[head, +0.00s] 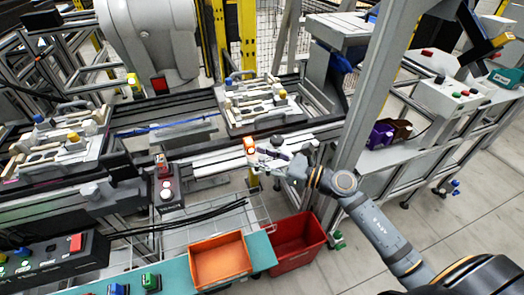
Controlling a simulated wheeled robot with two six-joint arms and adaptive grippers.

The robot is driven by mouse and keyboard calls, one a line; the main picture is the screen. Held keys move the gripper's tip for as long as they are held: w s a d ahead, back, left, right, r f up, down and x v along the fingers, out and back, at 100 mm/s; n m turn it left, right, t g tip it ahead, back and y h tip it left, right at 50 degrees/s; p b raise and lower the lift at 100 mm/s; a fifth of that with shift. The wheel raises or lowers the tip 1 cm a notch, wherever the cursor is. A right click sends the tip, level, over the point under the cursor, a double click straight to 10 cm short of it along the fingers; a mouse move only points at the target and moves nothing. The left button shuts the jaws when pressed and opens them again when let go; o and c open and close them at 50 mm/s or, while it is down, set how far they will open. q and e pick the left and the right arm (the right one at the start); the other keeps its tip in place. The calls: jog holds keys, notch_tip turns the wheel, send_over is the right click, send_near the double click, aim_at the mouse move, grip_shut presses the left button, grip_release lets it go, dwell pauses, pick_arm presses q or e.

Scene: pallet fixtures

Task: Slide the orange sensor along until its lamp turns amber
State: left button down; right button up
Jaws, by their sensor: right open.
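The orange sensor (249,144) sits on the light rail along the front of the conveyor, near the middle of the head view. It is small here, and I cannot make out the colour of its lamp. My right gripper (262,158) is open just to the right of and below the sensor, with its fingers pointing left towards it. The fingers are very close to the sensor, but I cannot tell whether they touch it. My left gripper is not in view.
Pallets with fixtures (262,104) and (62,143) stand on the conveyor. An upright post (372,85) rises beside my right arm. An orange bin (220,262) and a red bin (297,241) are below. A button box (167,188) hangs left of the sensor.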

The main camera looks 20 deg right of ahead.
notch_tip(320, 180, up, 9)
jog(key=shift+f, duration=0.1)
dwell(0.4)
